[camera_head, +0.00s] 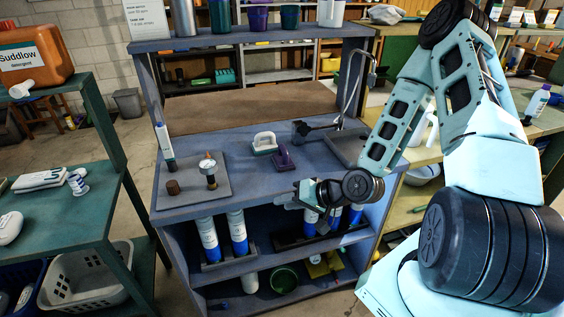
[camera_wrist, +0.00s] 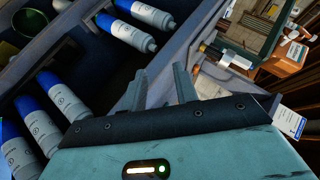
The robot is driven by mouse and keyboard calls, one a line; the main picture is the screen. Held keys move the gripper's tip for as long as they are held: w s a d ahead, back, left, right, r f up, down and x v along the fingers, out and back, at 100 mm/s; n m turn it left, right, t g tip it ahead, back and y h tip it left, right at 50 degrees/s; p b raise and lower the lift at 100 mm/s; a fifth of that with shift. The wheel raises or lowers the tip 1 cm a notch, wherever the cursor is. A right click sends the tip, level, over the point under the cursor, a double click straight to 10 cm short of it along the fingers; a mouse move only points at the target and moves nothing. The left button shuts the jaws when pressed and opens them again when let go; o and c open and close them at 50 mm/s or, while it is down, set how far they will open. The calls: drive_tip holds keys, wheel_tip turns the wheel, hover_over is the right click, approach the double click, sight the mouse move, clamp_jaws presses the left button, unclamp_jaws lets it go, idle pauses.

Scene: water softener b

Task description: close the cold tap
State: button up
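A tall chrome faucet (camera_head: 352,92) rises at the back right of the blue-grey bench. A dark lever-like part (camera_head: 314,127) sticks out to the left near its foot. I cannot tell whether this is the cold tap, and no cold marking can be read. My gripper (camera_head: 285,201) is in front of the bench's front edge, lower and nearer than the faucet and well apart from it. In the wrist view my gripper (camera_wrist: 158,88) has its two fingers spread with nothing between them. The faucet is not visible in the wrist view.
Blue-and-white cartridges (camera_head: 208,239) stand on the shelf below. On the bench top are a tray (camera_head: 215,190) with a brass-topped fitting and a tube, a white-handled block (camera_head: 264,143) and a purple piece (camera_head: 284,159). A green side table (camera_head: 65,217) stands left.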

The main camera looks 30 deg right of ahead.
drive_tip(key=d+r+m+t+h, duration=0.3)
drive_tip(key=d+m+t+h, duration=0.2)
drive_tip(key=d+m+t, duration=0.45)
drive_tip(key=g+b, duration=0.2)
drive_tip(key=b, duration=0.9)
approach(287, 152)
drive_tip(key=shift+w+f+m+t, duration=0.25)
drive_tip(key=shift+w+f+m, duration=0.15)
drive_tip(key=shift+f, duration=0.4)
drive_tip(key=w, duration=0.1)
drive_tip(key=w+p, duration=0.1)
drive_tip(key=w, duration=0.2)
drive_tip(key=shift+a+r+p, duration=0.15)
drive_tip(key=shift+r+p, duration=0.2)
drive_tip(key=shift+p, duration=0.05)
drive_tip(key=shift+w+f, duration=0.1)
drive_tip(key=shift+w, duration=0.45)
drive_tip(key=w+p, duration=0.1)
drive_tip(key=w, duration=0.3)
drive_tip(key=shift+w+a+p, duration=0.1)
drive_tip(key=shift+p, duration=0.2)
drive_tip(key=shift+w, duration=0.5)
clamp_jaws()
